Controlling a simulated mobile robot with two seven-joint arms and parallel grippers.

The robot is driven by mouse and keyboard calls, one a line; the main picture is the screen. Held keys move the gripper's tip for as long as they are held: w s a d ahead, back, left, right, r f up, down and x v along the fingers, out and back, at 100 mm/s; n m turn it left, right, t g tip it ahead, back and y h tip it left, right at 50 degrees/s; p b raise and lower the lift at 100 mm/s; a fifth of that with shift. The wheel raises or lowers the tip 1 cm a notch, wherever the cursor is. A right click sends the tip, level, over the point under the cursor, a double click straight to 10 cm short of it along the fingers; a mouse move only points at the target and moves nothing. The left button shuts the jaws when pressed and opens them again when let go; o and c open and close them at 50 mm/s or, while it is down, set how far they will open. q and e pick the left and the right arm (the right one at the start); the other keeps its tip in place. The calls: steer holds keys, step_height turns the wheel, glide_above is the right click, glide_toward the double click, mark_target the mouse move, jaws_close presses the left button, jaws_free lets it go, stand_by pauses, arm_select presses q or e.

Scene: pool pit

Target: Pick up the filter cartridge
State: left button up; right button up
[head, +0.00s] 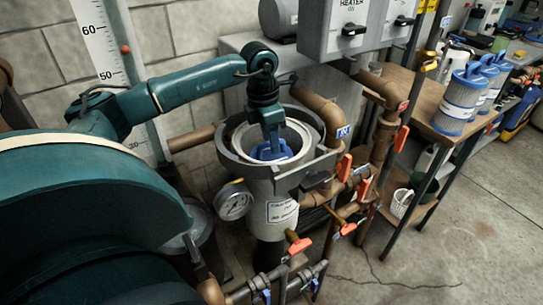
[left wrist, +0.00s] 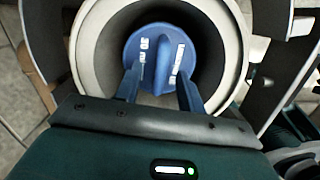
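The filter cartridge shows its round blue top (head: 268,154) with a raised grip fin, down inside the open grey filter housing (head: 276,186). In the left wrist view the blue top (left wrist: 146,46) is well inside the housing's pale rim (left wrist: 85,50). My left gripper (head: 273,143) points down into the housing mouth. In the left wrist view its two fingers (left wrist: 160,84) are apart, one on each side of the fin, with gaps to it. Whether the tips reach fin depth is hard to tell. The cartridge body is hidden. My right gripper is not in view.
Other blue-capped pleated cartridges (head: 460,98) stand on a wooden bench (head: 420,98) at right. Brown pipes (head: 322,108) with orange valve handles (head: 344,165) crowd the housing's right. A pressure gauge (head: 234,201) sits at its front left. Open floor (head: 440,240) lies at lower right.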

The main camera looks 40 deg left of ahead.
arm_select(q)
jaws_close()
stand_by(0.4)
steer(key=shift+r, duration=0.1)
stand_by(0.9)
